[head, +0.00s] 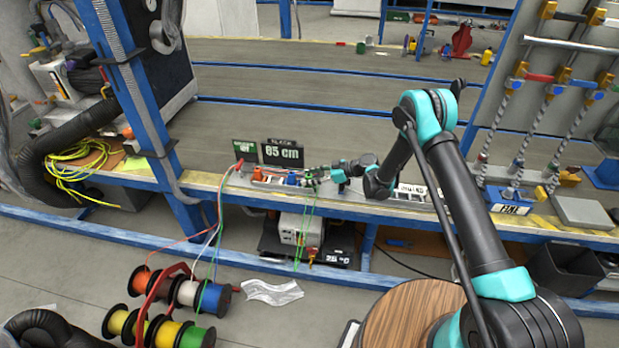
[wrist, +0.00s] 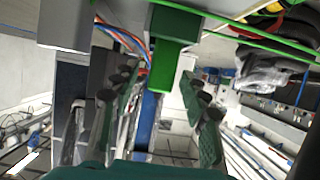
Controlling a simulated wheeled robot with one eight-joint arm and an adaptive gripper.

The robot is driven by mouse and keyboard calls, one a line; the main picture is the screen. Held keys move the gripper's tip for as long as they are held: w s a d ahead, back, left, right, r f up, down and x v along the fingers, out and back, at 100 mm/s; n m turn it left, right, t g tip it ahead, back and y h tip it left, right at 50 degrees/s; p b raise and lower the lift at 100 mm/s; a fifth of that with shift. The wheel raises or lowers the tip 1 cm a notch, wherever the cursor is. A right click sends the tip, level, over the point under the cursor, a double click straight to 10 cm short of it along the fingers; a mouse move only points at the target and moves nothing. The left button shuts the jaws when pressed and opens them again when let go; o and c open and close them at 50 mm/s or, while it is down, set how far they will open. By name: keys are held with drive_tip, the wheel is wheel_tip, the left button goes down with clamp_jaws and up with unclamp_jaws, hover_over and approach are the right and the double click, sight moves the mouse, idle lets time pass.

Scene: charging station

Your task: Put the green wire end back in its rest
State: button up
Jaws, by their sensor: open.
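My gripper (head: 318,177) is at the bench edge in the head view, just right of a row of small coloured parts. In the wrist view my gripper (wrist: 157,88) is open, with green-padded fingers on either side. A dark and bright green block (wrist: 165,62) lies ahead between the fingers; I cannot tell whether it is the wire end or its rest, or whether the fingers touch it. A green wire (wrist: 245,38) runs across the top of the wrist view. In the head view green wire (head: 299,235) hangs below the gripper over the bench front.
Coloured parts (head: 272,176) sit on the bench left of my gripper, below an "85 cm" sign (head: 283,153). Wire spools (head: 185,300) stand on the floor at lower left. Tools and a grey box (head: 582,212) are at the right. Red, blue and white wires also hang off the bench.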

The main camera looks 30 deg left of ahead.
drive_tip(key=v, duration=1.2)
drive_tip(key=s+d+r+m+t+h, duration=0.1)
drive_tip(key=d+r+m+t+h, duration=0.1)
drive_tip(key=d+r+m, duration=0.35)
drive_tip(key=d+r+m+t+h, duration=0.2)
drive_tip(key=d+r, duration=0.4)
drive_tip(key=d, duration=0.5)
drive_tip(key=s+d+r+m+t+h, duration=0.15)
drive_tip(key=d+r+m, duration=0.3)
drive_tip(key=d, duration=0.45)
drive_tip(key=s+d+r+m+t+h, duration=0.1)
drive_tip(key=s+d+m+h, duration=0.2)
drive_tip(key=s+d, duration=0.7)
drive_tip(key=s+d+m+t+h, duration=0.1)
drive_tip(key=s+d+m+h, duration=0.3)
drive_tip(key=s+d, duration=0.6)
drive_tip(key=d+m, duration=0.2)
drive_tip(key=d, duration=0.3)
drive_tip(key=shift+r+m+t, duration=0.3)
drive_tip(key=shift+r+t, duration=0.05)
drive_tip(key=shift+r, duration=0.05)
